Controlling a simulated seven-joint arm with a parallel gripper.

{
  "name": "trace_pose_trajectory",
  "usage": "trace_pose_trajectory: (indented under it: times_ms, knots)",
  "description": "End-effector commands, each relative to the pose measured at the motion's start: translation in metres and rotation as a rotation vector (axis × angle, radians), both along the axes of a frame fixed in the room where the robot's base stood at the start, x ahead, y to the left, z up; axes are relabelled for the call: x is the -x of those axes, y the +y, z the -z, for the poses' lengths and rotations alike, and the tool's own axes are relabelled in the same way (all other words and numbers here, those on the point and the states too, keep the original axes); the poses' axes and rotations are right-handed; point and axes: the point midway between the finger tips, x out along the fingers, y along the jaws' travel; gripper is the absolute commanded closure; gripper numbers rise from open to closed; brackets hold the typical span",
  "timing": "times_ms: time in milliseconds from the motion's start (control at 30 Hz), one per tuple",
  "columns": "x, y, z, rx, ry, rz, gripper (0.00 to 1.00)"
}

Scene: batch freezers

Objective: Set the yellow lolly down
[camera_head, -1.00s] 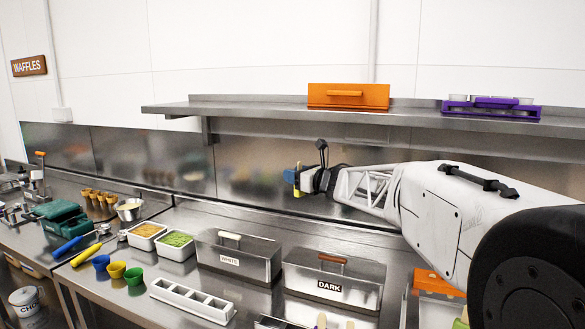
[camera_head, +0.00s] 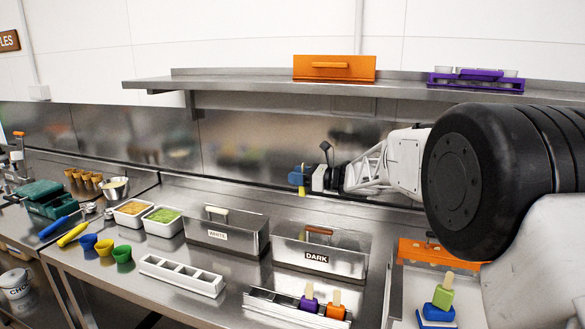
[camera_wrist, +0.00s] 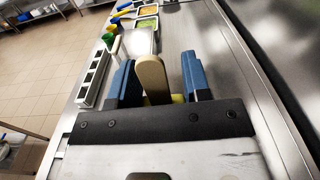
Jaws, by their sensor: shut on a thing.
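My gripper (camera_head: 298,176) is shut on the yellow lolly and holds it in the air above the counter, near the steel back wall. The yellow lolly (camera_head: 301,191) shows as a small yellow patch under the blue fingers in the head view. In the wrist view, its pale stick (camera_wrist: 152,78) stands between the two blue fingers of my gripper (camera_wrist: 156,80), with a bit of yellow at its base. Most of the lolly's body is hidden there.
A white slotted holder (camera_head: 180,275) stands on the counter. Steel boxes marked WHITE (camera_head: 226,232) and DARK (camera_head: 320,252) stand behind. A metal rack (camera_head: 262,302) holds purple and orange lollies. A green lolly (camera_head: 442,292) is at right. The shelf (camera_head: 220,85) runs above.

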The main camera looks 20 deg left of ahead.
Motion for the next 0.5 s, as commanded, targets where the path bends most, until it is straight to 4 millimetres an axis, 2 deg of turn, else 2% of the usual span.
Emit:
trace_pose_trajectory:
  times_ms: [500]
  knots:
    - [-0.009,-0.041,0.052,-0.002,0.008,-0.185,0.79]
